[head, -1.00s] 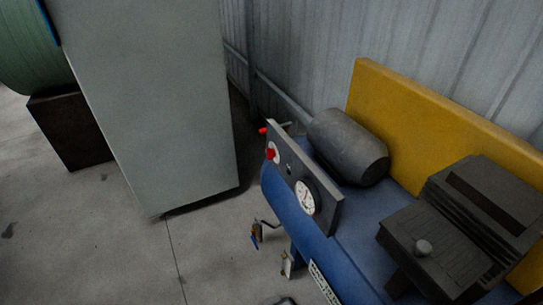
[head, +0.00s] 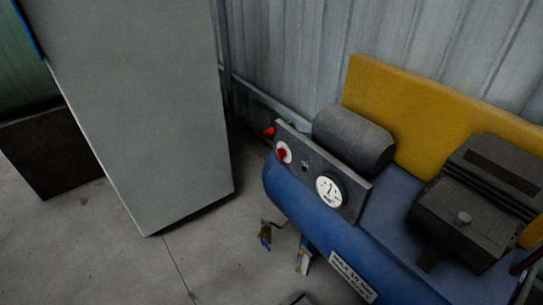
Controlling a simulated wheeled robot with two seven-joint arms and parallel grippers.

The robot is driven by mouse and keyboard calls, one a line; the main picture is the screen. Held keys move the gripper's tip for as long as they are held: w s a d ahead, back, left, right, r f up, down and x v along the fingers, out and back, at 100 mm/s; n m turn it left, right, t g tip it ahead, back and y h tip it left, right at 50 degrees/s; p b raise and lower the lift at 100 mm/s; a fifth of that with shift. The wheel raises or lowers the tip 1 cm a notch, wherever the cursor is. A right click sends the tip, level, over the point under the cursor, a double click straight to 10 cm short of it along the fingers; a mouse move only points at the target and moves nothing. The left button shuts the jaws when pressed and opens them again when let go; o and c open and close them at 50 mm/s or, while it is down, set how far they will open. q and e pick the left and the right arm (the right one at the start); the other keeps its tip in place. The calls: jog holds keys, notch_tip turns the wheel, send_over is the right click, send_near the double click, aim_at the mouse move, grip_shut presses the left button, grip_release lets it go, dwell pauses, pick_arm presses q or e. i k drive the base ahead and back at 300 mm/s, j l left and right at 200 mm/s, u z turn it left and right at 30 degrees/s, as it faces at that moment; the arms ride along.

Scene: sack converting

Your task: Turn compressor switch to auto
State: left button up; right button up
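The blue compressor (head: 310,215) stands at the right in the head view. Its dark control panel (head: 312,172) is fixed along the tank's near side. A red switch knob (head: 283,154) on a white round plate sits at the panel's left end. A white pressure gauge (head: 329,191) is to its right. A second red part (head: 268,131) sticks out behind the panel's left end. The knob's setting is too small to read. Neither gripper is in view.
A tall grey cabinet (head: 140,110) stands left of the compressor, with a dark block (head: 52,155) beyond it. A corrugated wall (head: 300,50) and a yellow panel (head: 420,110) are behind. Concrete floor (head: 110,265) is open in front. Small valve fittings (head: 266,234) hang below the tank.

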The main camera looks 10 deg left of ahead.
aim_at(282, 154)
jog(key=i+j+z, duration=0.2)
jog(key=j+z, duration=0.3)
jog(key=j, duration=0.6)
jog(key=j+z, duration=0.45)
jog(key=j, duration=0.65)
